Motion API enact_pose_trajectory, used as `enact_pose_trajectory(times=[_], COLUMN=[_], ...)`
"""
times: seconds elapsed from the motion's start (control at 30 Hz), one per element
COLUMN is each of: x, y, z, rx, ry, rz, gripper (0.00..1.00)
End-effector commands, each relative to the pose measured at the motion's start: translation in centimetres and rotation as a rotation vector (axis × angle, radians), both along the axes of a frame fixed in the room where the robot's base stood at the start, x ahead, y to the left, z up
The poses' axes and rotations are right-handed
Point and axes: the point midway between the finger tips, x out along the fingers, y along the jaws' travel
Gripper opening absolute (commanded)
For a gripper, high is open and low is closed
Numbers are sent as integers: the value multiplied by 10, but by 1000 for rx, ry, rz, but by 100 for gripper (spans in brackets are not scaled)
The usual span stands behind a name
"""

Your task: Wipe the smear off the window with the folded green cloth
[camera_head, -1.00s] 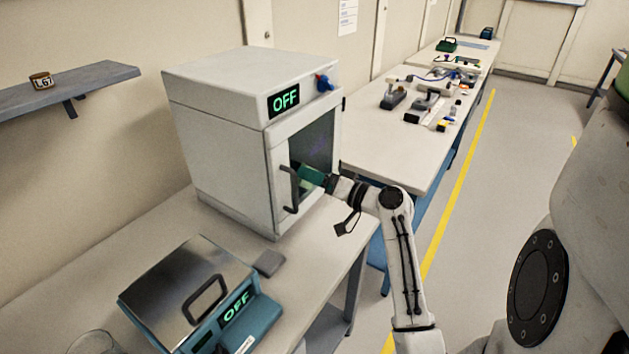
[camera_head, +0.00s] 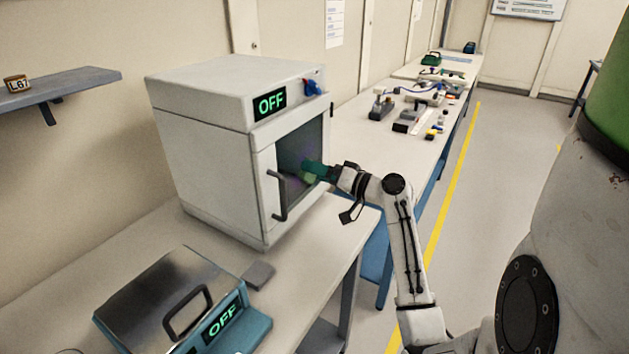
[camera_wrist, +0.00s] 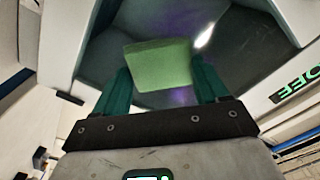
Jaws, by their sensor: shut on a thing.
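The window (camera_head: 291,155) is the dark pane in the front of a white cabinet. The folded green cloth (camera_head: 307,178) shows pale green beside the fingers. In the wrist view the cloth (camera_wrist: 158,64) sits between the two fingers, and my gripper (camera_wrist: 161,82) is shut on it. The dark window pane (camera_wrist: 125,50) lies behind it; I cannot tell whether they touch. Faint purple patches (camera_wrist: 182,97) show on the pane; I cannot tell whether they are the smear or reflections.
A dark door handle (camera_head: 276,196) stands out left of my gripper. A steel-lidded teal device (camera_head: 175,300) and a small grey pad (camera_head: 259,275) are on the front bench. A long bench (camera_head: 350,130) with several tools runs behind. Floor to the right is clear.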

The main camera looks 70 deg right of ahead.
Motion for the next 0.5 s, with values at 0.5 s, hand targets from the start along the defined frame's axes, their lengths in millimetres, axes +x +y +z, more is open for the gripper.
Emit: enact_pose_trajectory(times=[0.5], x=[-6], y=[-28], z=[-2], rx=[-3], ry=[-1], rz=[-2], gripper=[49])
